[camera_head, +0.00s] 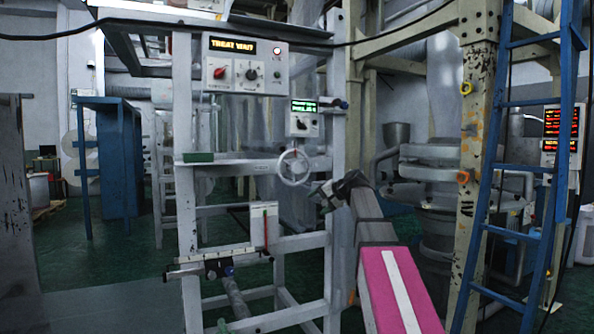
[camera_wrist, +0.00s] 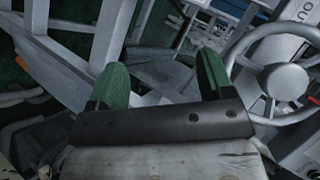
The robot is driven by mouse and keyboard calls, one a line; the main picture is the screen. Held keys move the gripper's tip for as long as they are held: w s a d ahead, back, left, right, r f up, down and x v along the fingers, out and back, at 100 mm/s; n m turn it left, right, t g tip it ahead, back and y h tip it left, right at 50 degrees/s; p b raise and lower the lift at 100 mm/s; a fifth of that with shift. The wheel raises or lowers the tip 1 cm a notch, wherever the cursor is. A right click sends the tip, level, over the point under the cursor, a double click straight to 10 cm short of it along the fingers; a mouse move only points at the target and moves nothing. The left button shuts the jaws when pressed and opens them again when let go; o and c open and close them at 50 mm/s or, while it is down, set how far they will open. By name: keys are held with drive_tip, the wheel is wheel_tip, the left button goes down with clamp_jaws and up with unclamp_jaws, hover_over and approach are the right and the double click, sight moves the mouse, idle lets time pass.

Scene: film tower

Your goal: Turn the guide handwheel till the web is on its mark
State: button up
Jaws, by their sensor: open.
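The guide handwheel (camera_head: 294,153) is a pale grey spoked wheel on the front of the white frame, at the middle of the head view. It also shows large at the right edge of the wrist view, with its round hub (camera_wrist: 285,80). My gripper (camera_head: 318,191) is just right of and below the wheel in the head view. In the wrist view its two green fingers (camera_wrist: 162,72) stand apart with nothing between them, to the left of the wheel and not around its rim. A ruled scale bar (camera_head: 190,269) sits low on the frame. I cannot make out the web's edge or its mark.
A panel (camera_head: 246,65) above reads "TREAT WAIT" and has knobs. A smaller lit box (camera_head: 304,118) sits above the wheel. A white gauge plate (camera_head: 264,226) with a red line is below it. A blue ladder (camera_head: 488,200) and machinery stand at right. Green floor shows at left.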

drive_tip(key=t+y, duration=0.1)
drive_tip(key=y, duration=0.1)
approach(299, 168)
drive_tip(key=x, duration=1.1)
drive_tip(key=shift+s, duration=0.1)
drive_tip(key=shift+c, duration=0.3)
drive_tip(key=c, duration=1.2)
drive_tip(key=shift+n, duration=0.3)
